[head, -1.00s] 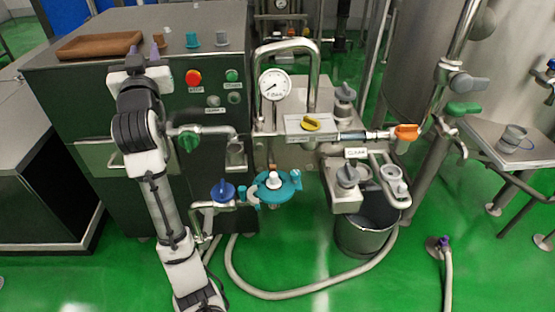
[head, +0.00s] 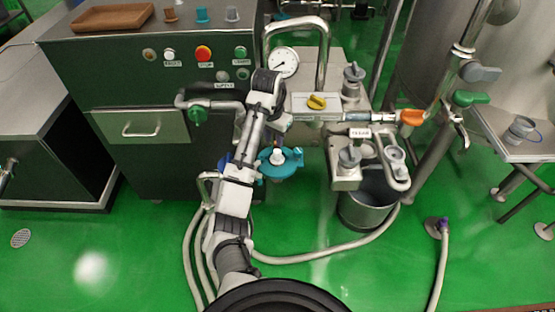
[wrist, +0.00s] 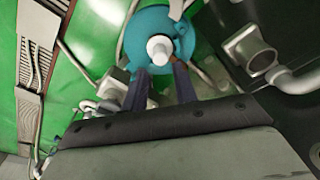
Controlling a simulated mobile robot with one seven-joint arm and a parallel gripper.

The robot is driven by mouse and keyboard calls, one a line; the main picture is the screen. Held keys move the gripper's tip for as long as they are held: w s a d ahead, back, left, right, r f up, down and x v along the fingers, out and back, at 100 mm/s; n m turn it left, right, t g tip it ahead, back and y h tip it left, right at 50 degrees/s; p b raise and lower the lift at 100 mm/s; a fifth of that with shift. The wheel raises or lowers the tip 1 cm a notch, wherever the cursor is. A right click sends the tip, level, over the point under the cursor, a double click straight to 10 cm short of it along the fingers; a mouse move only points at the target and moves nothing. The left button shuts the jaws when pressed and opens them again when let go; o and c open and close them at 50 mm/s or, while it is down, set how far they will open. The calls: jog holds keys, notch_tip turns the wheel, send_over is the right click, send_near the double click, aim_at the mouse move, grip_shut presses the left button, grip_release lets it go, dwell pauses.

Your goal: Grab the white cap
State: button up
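The white cap (head: 278,159) sits on top of a round teal fitting (head: 293,163) on the pipework, just right of my arm. In the wrist view the white cap (wrist: 160,49) is in the middle of the teal disc (wrist: 150,22). My gripper (wrist: 161,80) is open, with its two dark fingers apart and nothing between them. In that picture the fingertips are just below the cap, one to each side; I cannot tell the remaining distance. In the head view my arm mostly hides the gripper.
A pressure gauge (head: 284,64) and a bent steel pipe (head: 322,48) stand close behind my arm. Hoses lie on the green floor.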

aim_at(277, 151)
jog(key=f, duration=0.1)
jog(key=f+b, duration=0.2)
jog(key=f, duration=0.1)
jog(key=shift+w+d+f, duration=0.1)
jog(key=shift+w+d, duration=0.2)
jog(key=shift+w+d+f+p, duration=0.15)
jog(key=shift+w+f+p, duration=0.05)
jog(key=shift+f, duration=0.75)
jog(key=shift+w+d+f+p, duration=0.1)
jog(key=shift+w+f+p, duration=0.05)
jog(key=shift+f, duration=0.75)
grip_shut()
